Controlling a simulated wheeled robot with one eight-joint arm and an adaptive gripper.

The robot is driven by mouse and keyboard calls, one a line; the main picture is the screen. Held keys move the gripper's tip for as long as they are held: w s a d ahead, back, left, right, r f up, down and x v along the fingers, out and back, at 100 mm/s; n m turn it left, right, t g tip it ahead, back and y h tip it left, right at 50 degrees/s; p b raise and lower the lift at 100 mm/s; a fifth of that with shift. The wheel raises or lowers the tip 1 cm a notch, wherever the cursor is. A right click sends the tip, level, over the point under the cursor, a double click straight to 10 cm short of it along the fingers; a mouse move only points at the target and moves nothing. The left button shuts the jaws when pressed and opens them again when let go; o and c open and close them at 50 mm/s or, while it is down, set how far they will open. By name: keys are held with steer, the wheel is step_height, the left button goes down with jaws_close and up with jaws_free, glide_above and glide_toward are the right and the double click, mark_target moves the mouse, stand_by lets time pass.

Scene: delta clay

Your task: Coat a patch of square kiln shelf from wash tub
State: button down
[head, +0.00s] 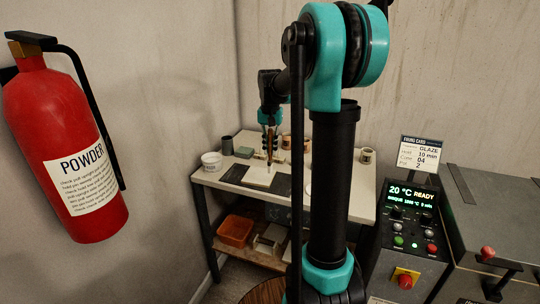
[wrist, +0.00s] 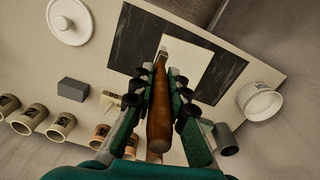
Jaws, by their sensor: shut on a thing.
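My gripper (head: 270,143) is shut on the wooden handle of a brush (wrist: 160,105), seen closely in the wrist view. The brush points tip-down over the pale square kiln shelf (head: 257,178). The shelf lies on a dark mat (head: 283,186), and it also shows in the wrist view (wrist: 205,62). I cannot tell whether the bristles touch the shelf. The white wash tub (head: 211,162) stands left of the shelf in the head view and at the right in the wrist view (wrist: 261,101). Its contents are not clear.
A dark grey cup (head: 227,145) and a grey-green block (head: 244,152) stand behind the tub. Several labelled cups (wrist: 30,118), a grey block (wrist: 72,90) and a white round lid (wrist: 70,20) are across the table. An orange bin (head: 235,231) sits below; a control box (head: 410,232) is right.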

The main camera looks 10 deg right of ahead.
mark_target(270, 160)
steer(key=shift+r, duration=1.5)
